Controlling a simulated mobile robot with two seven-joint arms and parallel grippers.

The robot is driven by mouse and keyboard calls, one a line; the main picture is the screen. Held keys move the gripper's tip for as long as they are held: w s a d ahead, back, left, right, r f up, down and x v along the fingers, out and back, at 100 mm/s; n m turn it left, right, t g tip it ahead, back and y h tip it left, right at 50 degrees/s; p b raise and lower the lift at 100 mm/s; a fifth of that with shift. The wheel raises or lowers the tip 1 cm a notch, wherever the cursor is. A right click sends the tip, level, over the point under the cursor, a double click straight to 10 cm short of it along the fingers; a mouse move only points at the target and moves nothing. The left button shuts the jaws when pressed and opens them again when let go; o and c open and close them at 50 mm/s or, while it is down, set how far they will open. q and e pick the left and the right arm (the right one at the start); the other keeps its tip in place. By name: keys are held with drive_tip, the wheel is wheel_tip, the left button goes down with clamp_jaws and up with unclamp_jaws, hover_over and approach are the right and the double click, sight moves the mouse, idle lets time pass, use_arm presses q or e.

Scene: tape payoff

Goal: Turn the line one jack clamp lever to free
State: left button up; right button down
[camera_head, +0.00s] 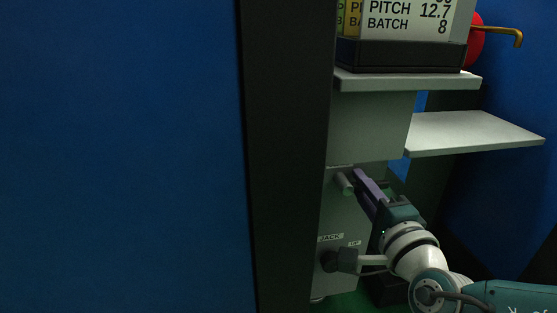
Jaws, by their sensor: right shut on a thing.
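My right gripper (360,182) reaches in from the lower right to the pale machine panel (345,212). Its dark purple-grey fingers are shut on the clamp lever, most of which they hide. A short grey cylindrical piece (345,184) shows just left of the fingertips, at the panel. Below it are a "JACK" label (330,238) and an "UP" label (355,243). A dark knob-like part (340,260) sits under these labels. I cannot read the lever's exact angle. My left gripper is not in view.
A dark post (290,150) and a wide blue panel (120,150) fill the left. Grey shelves (475,132) stand above my arm. A dark-based sign (410,25) reading "PITCH 12.7, BATCH 8" and a red part with a brass rod (500,33) are at the top.

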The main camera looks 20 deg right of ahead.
drive_tip(key=shift+r, duration=0.1)
idle(0.3)
drive_tip(key=c, duration=0.8)
unclamp_jaws()
drive_tip(key=shift+s, duration=0.1)
drive_tip(key=p+v, duration=0.4)
drive_tip(key=v, duration=0.5)
drive_tip(key=shift+s+a, duration=0.2)
drive_tip(key=shift+s, duration=0.15)
